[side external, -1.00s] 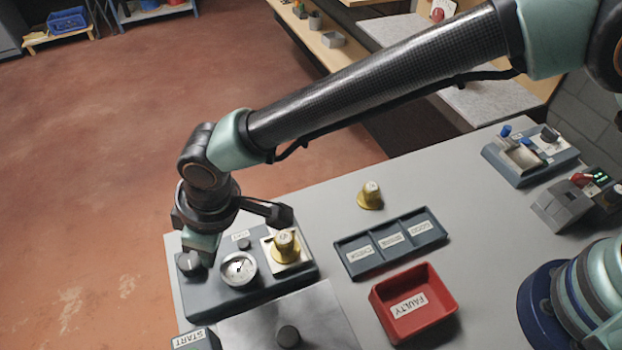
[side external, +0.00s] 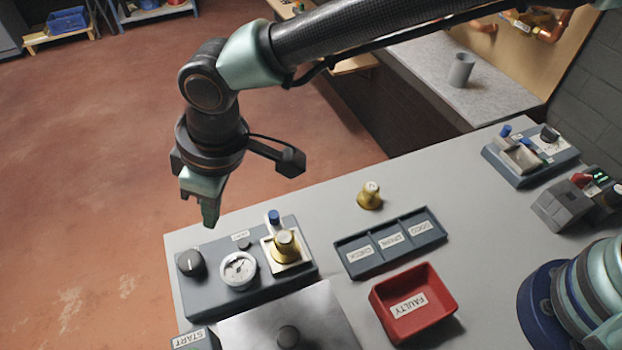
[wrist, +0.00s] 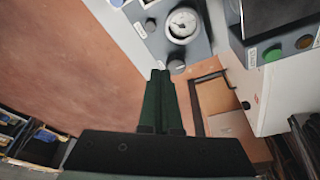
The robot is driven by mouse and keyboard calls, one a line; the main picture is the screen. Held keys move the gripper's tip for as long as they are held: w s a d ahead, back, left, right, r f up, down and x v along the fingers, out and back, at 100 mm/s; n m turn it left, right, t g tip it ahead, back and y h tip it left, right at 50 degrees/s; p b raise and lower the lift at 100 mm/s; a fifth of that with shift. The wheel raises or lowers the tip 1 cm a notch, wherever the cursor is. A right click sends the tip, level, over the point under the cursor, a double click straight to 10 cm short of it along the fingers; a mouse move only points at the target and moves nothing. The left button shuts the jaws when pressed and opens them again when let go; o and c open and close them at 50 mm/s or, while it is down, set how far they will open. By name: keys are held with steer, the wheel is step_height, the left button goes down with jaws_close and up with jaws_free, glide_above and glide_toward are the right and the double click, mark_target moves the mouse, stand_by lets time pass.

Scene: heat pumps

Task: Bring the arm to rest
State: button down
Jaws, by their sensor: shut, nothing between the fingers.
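My gripper (side external: 209,208) is shut and empty. In the side external view it hangs in the air above the left edge of the grey table, just up and to the left of the test panel (side external: 205,296). The panel carries a black knob (side external: 191,263), a round gauge (side external: 238,271) and a gold part (side external: 286,246) seated on a pale square plate. In the wrist view my gripper's shut fingers (wrist: 160,90) point toward the panel, where the gauge (wrist: 183,24) and the knob (wrist: 176,66) show beyond the tips.
A second gold part (side external: 369,195) stands on the table behind a grey three-slot tray (side external: 341,259). A red FAULTY bin (side external: 437,318) is in front of the tray. Devices (side external: 531,157) stand at the back right. Air to the left of the table is clear.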

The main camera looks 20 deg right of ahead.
steer(key=w+d+r+m+t, duration=0.15)
steer(key=d+r, duration=0.25)
steer(key=d, duration=0.4)
steer(key=w+d+r+m, duration=0.2)
steer(key=w+d+r, duration=0.15)
steer(key=d, duration=0.55)
steer(key=w+d+r+m+t, duration=0.1)
steer(key=w+d+r+m, duration=0.1)
steer(key=d+r, duration=0.45)
steer(key=s+d+f+m+h, duration=0.1)
steer(key=s+d+m, duration=0.2)
steer(key=d, duration=0.8)
steer(key=s+d+f+m+t+h, duration=0.1)
steer(key=s+d+m, duration=0.2)
steer(key=s+d, duration=0.4)
steer(key=d, duration=0.4)
steer(key=shift+d, duration=0.3)
steer(key=shift+r+t, duration=0.1)
steer(key=shift+t, duration=0.15)
